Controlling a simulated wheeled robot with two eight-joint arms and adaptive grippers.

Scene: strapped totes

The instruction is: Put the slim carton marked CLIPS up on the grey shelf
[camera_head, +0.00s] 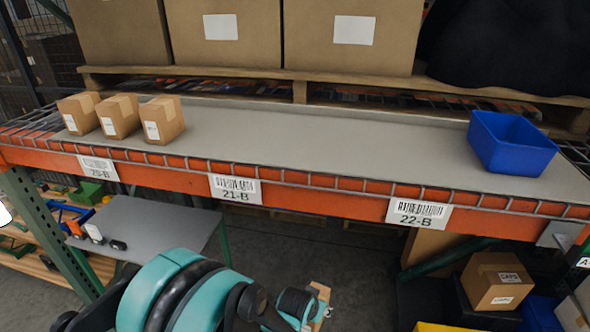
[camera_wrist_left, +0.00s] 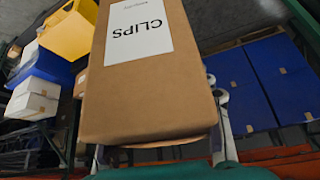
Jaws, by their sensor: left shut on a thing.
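The slim brown carton with a white CLIPS label (camera_wrist_left: 145,95) fills the middle of the left wrist view, close to the camera. My left gripper (camera_head: 312,308) is shut on it, low in front of the shelf. In the head view only a small brown piece of the carton (camera_head: 323,291) shows past my teal arm; the rest is hidden. The grey shelf (camera_head: 300,140) runs across the head view behind an orange beam, above and beyond the gripper. My right gripper is in neither view.
Three small cartons (camera_head: 120,115) stand at the shelf's left end and a blue bin (camera_head: 512,143) at its right end. The shelf between is clear. A grey table (camera_head: 160,228) is lower left. Another carton (camera_head: 497,280) sits lower right.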

